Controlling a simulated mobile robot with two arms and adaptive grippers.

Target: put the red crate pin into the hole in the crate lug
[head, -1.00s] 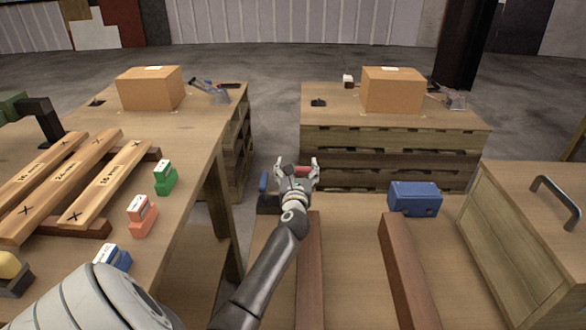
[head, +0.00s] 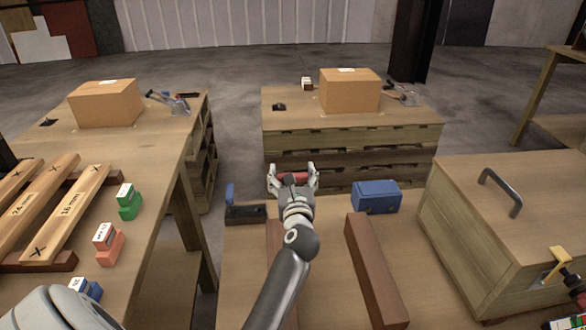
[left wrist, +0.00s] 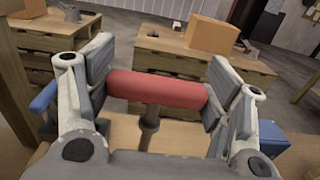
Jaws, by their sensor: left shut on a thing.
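The red crate pin (head: 292,176) is held in my left gripper (head: 293,180), out over the low wooden table. In the left wrist view its thick red grip (left wrist: 157,90) lies crosswise between the two pads, and a thin grey shank (left wrist: 150,122) extends from it toward the wrist. My left gripper (left wrist: 157,92) is shut on the grip's ends. The wooden crate (head: 470,235) with a dark handle stands at the right. A yellow fitting (head: 562,262) shows at its near right corner; I cannot tell whether this is the lug, and no hole is visible.
A blue-handled dark object (head: 245,210) sits left of the gripper. Benches with cardboard boxes (head: 350,92) stand behind. Labelled planks (head: 65,215) and coloured blocks lie on the left table.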

